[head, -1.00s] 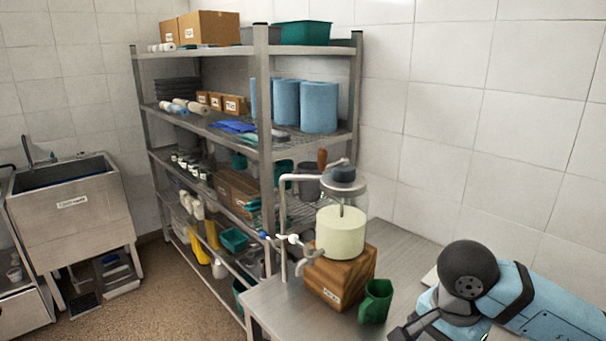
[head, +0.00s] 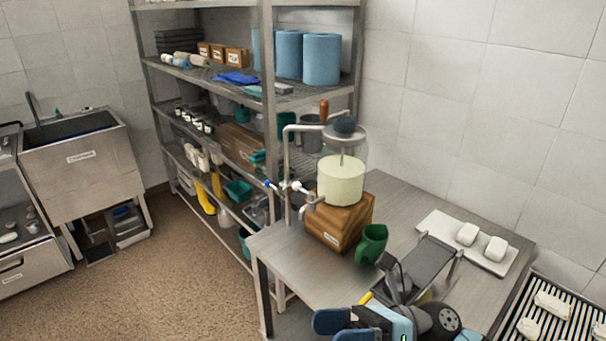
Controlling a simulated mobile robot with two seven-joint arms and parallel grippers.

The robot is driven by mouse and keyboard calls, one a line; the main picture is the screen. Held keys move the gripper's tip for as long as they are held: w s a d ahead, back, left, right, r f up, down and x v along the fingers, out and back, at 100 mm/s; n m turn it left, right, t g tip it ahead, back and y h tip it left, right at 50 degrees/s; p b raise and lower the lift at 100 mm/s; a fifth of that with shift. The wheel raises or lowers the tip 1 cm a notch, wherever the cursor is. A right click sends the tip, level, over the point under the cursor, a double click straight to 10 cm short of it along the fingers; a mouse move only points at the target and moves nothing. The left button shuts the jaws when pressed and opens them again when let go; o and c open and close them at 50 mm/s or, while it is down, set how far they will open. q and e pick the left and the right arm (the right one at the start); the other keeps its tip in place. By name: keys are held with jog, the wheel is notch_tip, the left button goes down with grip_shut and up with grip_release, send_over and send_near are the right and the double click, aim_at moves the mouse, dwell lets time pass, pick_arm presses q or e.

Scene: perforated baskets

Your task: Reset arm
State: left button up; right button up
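My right arm is folded low at the bottom right of the head view, over the front of the metal table (head: 300,265). Its dark gripper (head: 405,280) is near the table's front edge, below and right of a green jug (head: 372,245). Arm parts overlap around the fingers, so I cannot tell whether they are open or shut. No held object can be made out. My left gripper is not in view.
A glass dispenser (head: 342,180) stands on a wooden block (head: 340,220) behind the jug. A white tray (head: 440,228) with two white pieces lies to the right. A striped rack (head: 515,325) is at lower right. Shelves (head: 268,100) and a sink (head: 85,165) stand left, with open floor before them.

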jog(key=w+d+f+m+t+h+p, duration=0.1)
jog(key=w+d+f+m+t+h, duration=0.3)
jog(key=m+t, duration=0.9)
jog(key=w+d+f+m+t+h, duration=0.2)
jog(key=d+f+m+t+h, duration=0.4)
jog(key=m, duration=1.2)
jog(key=s+d+f+m+g+h, duration=0.2)
jog(key=s+f+m, duration=0.4)
jog(key=f, duration=0.4)
jog(key=s+d+f+m+g+h+p, duration=0.1)
jog(key=s+d+f+m+g+h, duration=0.2)
jog(key=f, duration=0.7)
jog(key=s+m+h, duration=0.2)
jog(key=s+m, duration=0.1)
jog(key=m, duration=0.1)
jog(key=shift+m, duration=0.3)
